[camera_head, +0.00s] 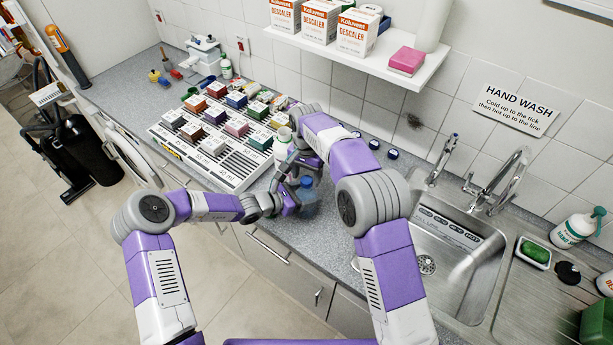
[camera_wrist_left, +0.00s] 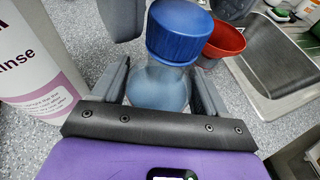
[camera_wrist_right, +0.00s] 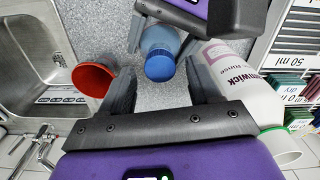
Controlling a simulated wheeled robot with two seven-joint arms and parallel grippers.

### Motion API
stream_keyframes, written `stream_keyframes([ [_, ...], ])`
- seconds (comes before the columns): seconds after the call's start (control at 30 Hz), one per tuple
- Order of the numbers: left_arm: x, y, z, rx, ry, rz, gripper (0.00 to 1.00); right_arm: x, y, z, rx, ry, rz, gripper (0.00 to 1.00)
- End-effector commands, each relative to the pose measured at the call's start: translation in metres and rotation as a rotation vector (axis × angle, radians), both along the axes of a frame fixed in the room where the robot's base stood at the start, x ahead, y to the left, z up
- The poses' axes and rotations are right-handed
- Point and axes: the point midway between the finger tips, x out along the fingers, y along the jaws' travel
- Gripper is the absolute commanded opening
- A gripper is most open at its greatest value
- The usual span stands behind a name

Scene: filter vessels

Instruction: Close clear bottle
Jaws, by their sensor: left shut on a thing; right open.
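The clear bottle (camera_wrist_left: 158,90) has a blue cap (camera_wrist_left: 178,32) on its mouth; I cannot tell whether the cap is tight. In the head view the bottle (camera_head: 308,196) is at the counter's front part, partly hidden by my arms. My left gripper (camera_wrist_left: 163,86) is shut on the bottle's body below the cap. In the right wrist view the blue cap (camera_wrist_right: 159,66) faces the camera, with the left gripper beyond it. My right gripper (camera_wrist_right: 163,86) is open, its fingers apart on either side of the cap and not visibly touching it.
A white rinse bottle (camera_wrist_right: 235,80) stands close beside the clear bottle. A red cup (camera_wrist_right: 93,78) is on its other side, near the sink (camera_head: 450,260). A rack (camera_head: 205,165) with several coloured boxes lies to the left. Small dark caps (camera_head: 392,153) lie behind, by the wall.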

Motion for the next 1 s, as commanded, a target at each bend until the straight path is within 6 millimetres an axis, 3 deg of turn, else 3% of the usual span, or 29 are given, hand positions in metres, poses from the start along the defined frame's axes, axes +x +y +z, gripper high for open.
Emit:
stream_keyframes([
  [0.23, 0.0, 0.0, 0.0, 0.0, 0.0, 0.0, 0.0, 0.0, 0.0, 0.03, 0.0, -0.001, 0.001, 0.62],
  [0.67, 0.0, 0.0, 0.0, 0.0, 0.0, 0.0, 0.0, 0.0, 0.0, 0.033, 0.0, 0.0, 0.026, 0.58],
  [0.83, 0.0, 0.0, 0.0, 0.0, 0.0, 0.0, 0.0, -0.001, 0.001, 0.036, 0.002, 0.006, 0.207, 0.58],
  [1.0, 0.0, 0.0, 0.0, 0.0, 0.0, 0.0, 0.0, -0.002, 0.003, 0.043, 0.006, 0.011, 0.548, 0.58],
])
